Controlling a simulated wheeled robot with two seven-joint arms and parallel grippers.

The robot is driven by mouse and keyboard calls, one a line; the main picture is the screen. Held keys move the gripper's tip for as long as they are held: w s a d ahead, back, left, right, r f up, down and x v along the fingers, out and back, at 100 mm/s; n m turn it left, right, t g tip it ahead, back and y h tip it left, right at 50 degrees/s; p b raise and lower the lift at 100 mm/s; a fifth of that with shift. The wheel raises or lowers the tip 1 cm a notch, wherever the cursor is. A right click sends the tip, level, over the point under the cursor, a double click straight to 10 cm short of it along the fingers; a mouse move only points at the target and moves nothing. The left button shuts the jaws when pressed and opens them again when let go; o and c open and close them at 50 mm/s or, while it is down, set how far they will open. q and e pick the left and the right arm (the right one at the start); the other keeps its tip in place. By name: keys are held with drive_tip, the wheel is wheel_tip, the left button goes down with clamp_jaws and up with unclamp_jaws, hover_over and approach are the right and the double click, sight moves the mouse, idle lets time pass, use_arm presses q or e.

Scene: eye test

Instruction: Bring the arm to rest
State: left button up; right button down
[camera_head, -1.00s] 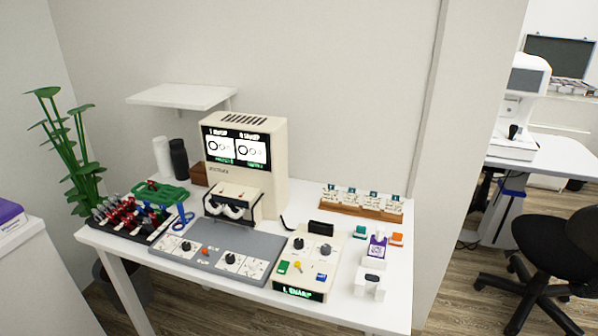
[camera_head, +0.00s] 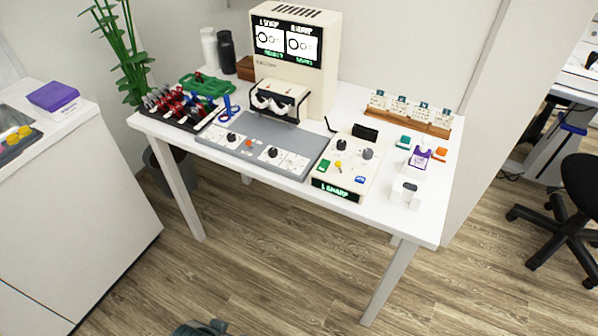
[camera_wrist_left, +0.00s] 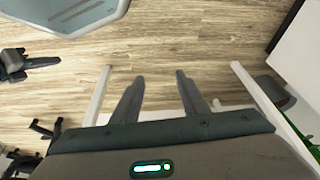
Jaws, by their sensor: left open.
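My left gripper (camera_wrist_left: 158,80) shows in the left wrist view. Its two dark fingers are apart, with nothing between them but wooden floor behind. It is away from the table and touches nothing that I can see. In the head view, only a small dark piece shows at the bottom edge, too little to tell which part of me it is.
The white table (camera_head: 446,205) carries a cream test machine (camera_head: 330,55), a grey control panel (camera_head: 310,150), a cream button box (camera_head: 350,170) and a tool tray (camera_head: 180,108). A white cabinet (camera_head: 80,210) stands left, an office chair (camera_head: 575,215) right. Floor (camera_head: 270,270) before the table is clear.

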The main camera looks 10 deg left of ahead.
use_arm(q)
drive_tip(key=d+f+t, duration=0.1)
drive_tip(key=f, duration=1.2)
drive_tip(key=d+f+t+h, duration=0.1)
drive_tip(key=d+f, duration=0.1)
drive_tip(key=f, duration=1.1)
drive_tip(key=shift+s+d+f, duration=0.25)
drive_tip(key=shift+s+f, duration=0.1)
drive_tip(key=shift+f, duration=0.05)
